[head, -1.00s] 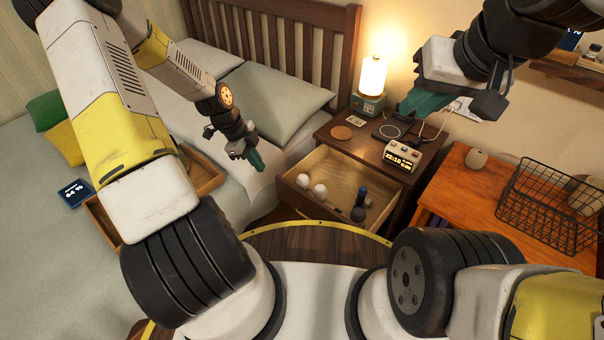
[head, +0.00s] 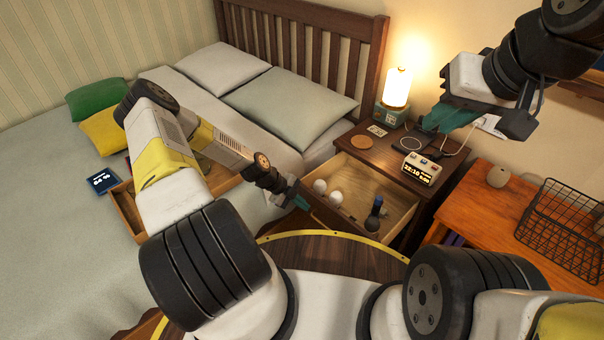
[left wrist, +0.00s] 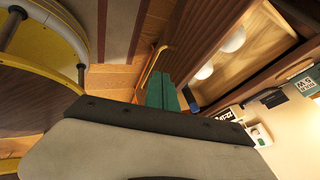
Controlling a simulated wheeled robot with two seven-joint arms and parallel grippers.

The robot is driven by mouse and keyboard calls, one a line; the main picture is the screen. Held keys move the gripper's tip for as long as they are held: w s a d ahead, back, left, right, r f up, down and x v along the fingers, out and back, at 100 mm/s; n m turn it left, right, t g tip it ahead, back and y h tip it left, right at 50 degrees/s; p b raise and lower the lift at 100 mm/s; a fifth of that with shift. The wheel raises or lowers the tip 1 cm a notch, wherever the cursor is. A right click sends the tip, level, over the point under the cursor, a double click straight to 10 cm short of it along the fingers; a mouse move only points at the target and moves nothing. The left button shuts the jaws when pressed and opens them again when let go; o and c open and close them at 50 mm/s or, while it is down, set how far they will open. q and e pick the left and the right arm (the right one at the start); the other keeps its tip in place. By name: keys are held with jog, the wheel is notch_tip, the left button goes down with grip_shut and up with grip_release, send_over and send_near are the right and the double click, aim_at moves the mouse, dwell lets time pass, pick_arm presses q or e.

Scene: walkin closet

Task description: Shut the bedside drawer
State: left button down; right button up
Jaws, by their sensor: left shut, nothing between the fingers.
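The bedside drawer (head: 345,228) is pulled out of the dark wooden bedside table (head: 432,185). Inside it are two white round objects (head: 328,190) and a dark bottle with a blue cap (head: 374,212). My left gripper (head: 300,200) is shut and empty at the left front corner of the drawer. In the left wrist view its teal fingers (left wrist: 163,92) are close to the drawer front (left wrist: 205,50); I cannot tell whether they touch it. My right gripper (head: 448,117) hangs above the right side of the bedside table, apart from the drawer; its fingers overlap in view.
A lit lamp (head: 396,92), a clock (head: 421,169) and a round coaster (head: 385,144) stand on the bedside table. An orange wooden table (head: 478,215) with a wire basket (head: 560,230) is on the right. The bed (head: 60,210) fills the left.

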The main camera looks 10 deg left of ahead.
aim_at(321, 206)
pick_arm(q)
jog(key=shift+w+d+f, duration=0.35)
jog(key=shift+w+d, duration=0.45)
jog(key=shift+w, duration=0.1)
jog(key=shift+w+d+f, duration=0.3)
jog(key=shift+w+d, duration=0.5)
jog(key=shift+w, duration=0.05)
jog(key=shift+w+d, duration=0.1)
